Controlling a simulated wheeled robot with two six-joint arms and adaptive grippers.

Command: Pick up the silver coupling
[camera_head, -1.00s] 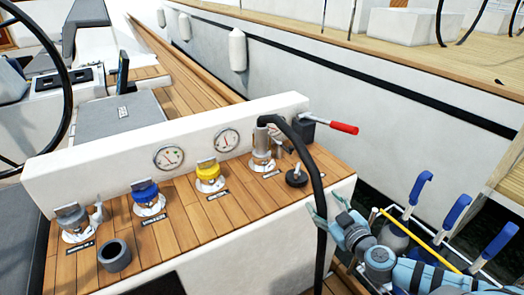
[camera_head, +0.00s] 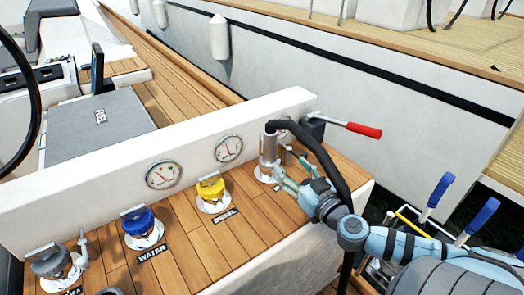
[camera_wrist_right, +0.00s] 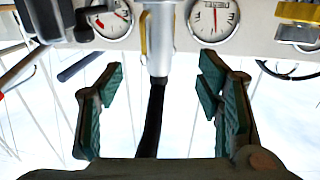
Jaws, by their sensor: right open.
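The silver coupling (camera_head: 268,152) stands upright on the teak console top at its right end, with a black hose (camera_head: 322,160) arching from its top. My right gripper (camera_head: 287,170) is open and close beside the coupling, coming in from the right. In the right wrist view, which looks upside down, the coupling (camera_wrist_right: 159,42) lies in line with the gap between the spread green finger pads (camera_wrist_right: 160,88), with the hose (camera_wrist_right: 152,118) running down between them. No contact with the fingers shows. My left gripper is not in view.
A red-handled lever (camera_head: 362,130) sticks out behind the gripper. A yellow cap (camera_head: 211,189) and a blue cap (camera_head: 139,222) stand on the console (camera_head: 190,238) to the left. Gauges (camera_head: 228,148) line the white back wall. Blue-handled items (camera_head: 440,190) are at lower right.

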